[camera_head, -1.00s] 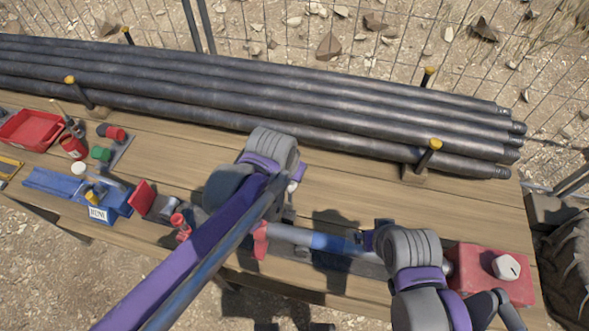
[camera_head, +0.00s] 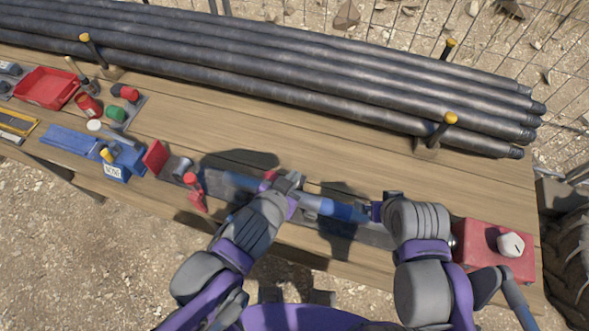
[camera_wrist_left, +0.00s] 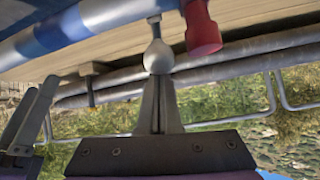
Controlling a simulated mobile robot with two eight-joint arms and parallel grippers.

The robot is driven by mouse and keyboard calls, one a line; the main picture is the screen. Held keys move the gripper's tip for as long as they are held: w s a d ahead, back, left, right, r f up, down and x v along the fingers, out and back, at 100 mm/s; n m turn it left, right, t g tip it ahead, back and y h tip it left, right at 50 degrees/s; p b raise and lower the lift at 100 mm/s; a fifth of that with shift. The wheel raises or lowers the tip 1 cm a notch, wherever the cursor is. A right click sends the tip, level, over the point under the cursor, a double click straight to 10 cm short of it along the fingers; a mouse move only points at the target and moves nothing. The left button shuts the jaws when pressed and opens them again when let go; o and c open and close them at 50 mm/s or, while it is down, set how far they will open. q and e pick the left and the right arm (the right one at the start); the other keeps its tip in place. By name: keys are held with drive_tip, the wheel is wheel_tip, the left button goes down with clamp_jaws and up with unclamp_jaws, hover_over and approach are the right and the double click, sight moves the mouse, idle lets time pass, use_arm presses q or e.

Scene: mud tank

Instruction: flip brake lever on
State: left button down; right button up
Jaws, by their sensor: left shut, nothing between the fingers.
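My left gripper (camera_head: 290,181) is at the grey-and-blue bar (camera_head: 345,212) at the front of the bench; its fingers are shut and empty. In the left wrist view the closed fingers (camera_wrist_left: 158,98) point at a pale ball knob (camera_wrist_left: 158,57) on a short stem, at or just behind the tips; I cannot tell whether they touch. A red handle (camera_wrist_left: 203,30) is beside the knob, and its top shows in the head view (camera_head: 268,176). I cannot tell which is the brake lever. My right gripper (camera_head: 374,212) is at the bar's right end, its finger state unclear.
A red box (camera_head: 490,262) with a white knob is at the right. A red valve-like part (camera_head: 193,190), a blue vise-like block (camera_head: 118,160) and a red tray (camera_head: 48,88) are at the left. Long dark pipes (camera_head: 280,75) lie behind. Bare wood (camera_head: 300,140) separates them.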

use_arm(q)
drive_tip(key=shift+s+a+f, duration=0.1)
drive_tip(key=shift+s+f, duration=0.1)
drive_tip(key=shift+f, duration=0.05)
idle(0.3)
